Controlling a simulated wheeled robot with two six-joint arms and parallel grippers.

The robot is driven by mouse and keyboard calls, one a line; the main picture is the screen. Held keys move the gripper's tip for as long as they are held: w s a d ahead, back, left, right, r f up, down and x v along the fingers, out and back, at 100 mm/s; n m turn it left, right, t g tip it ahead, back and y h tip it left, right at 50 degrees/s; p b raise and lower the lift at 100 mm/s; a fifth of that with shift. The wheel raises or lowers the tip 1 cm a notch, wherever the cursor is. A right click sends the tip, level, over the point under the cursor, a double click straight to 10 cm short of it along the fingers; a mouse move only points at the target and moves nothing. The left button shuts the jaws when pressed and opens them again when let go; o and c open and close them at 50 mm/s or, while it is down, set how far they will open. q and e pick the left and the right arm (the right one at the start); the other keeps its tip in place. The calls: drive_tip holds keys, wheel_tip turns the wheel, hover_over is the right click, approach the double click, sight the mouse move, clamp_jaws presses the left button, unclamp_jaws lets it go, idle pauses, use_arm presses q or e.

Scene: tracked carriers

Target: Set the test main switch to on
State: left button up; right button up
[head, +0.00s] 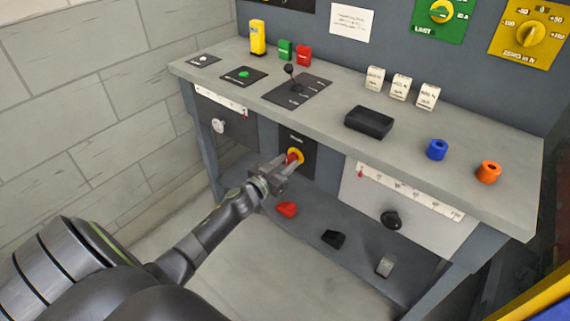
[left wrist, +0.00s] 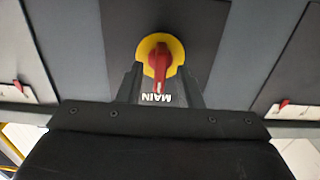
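The main switch (head: 294,156) is a red rotary handle on a yellow round plate, mounted on a dark panel on the front of the bench. In the left wrist view the red handle (left wrist: 160,62) stands roughly upright in the picture, with the word MAIN upside down just below it. My left gripper (head: 285,165) is in front of the switch, its fingers apart on either side of the handle. In the left wrist view a gap shows between the handle and each finger of the gripper (left wrist: 161,78). My right gripper is not in view.
The grey bench top (head: 340,95) carries a black lever (head: 291,75), a black tray (head: 369,122), and a blue ring (head: 437,149) and orange ring (head: 488,172). A black knob (head: 391,219) sits on the front right. Several loose pieces lie on the lower shelf (head: 310,222).

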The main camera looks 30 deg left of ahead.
use_arm(q)
clamp_jaws()
